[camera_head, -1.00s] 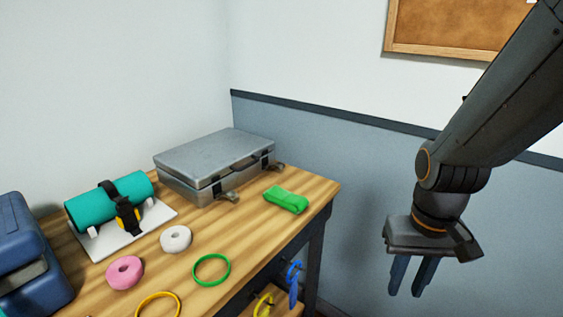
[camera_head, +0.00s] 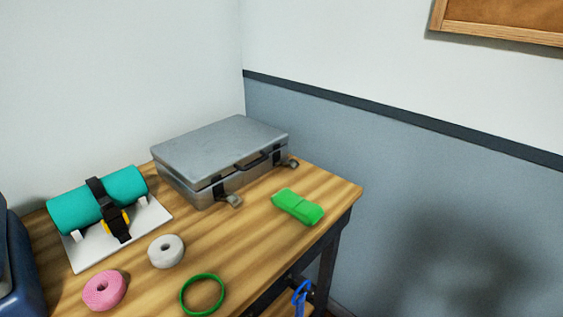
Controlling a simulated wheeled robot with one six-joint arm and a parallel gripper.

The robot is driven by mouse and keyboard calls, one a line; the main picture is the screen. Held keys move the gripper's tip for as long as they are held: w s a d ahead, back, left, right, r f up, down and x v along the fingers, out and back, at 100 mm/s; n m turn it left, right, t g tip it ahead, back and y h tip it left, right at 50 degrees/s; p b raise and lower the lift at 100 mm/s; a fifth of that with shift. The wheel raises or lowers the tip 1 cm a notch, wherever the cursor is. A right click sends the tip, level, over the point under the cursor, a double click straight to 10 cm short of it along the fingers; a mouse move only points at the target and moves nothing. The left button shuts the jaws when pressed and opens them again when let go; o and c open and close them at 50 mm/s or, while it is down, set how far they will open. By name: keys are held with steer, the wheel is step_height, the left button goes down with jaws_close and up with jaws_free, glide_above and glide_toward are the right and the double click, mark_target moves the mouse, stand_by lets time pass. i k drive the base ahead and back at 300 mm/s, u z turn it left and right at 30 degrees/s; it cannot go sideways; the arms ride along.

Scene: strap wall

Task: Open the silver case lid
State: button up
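The silver case (camera_head: 222,155) lies flat at the back of the wooden table, near the wall corner. Its lid (camera_head: 215,146) is down, with a thin dark seam along the front. A dark handle (camera_head: 251,162) is on the front side. Two latches, a left one (camera_head: 228,196) and a right one (camera_head: 289,163), stick out from the front and look flipped outward. My gripper is out of the picture; only a soft dark shadow shows on the wall at the right.
A folded green strap (camera_head: 298,206) lies in front of the case. A teal roll (camera_head: 98,201) with a black strap rests on a white stand at left. A white roll (camera_head: 166,251), a pink roll (camera_head: 105,291) and a green ring (camera_head: 202,295) lie nearer. A blue box (camera_head: 20,265) stands at far left.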

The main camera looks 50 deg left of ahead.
mark_target(199, 157)
steer(key=k, duration=0.55)
steer(key=u, duration=1)
steer(key=i, duration=0.5)
steer(key=u, duration=0.05)
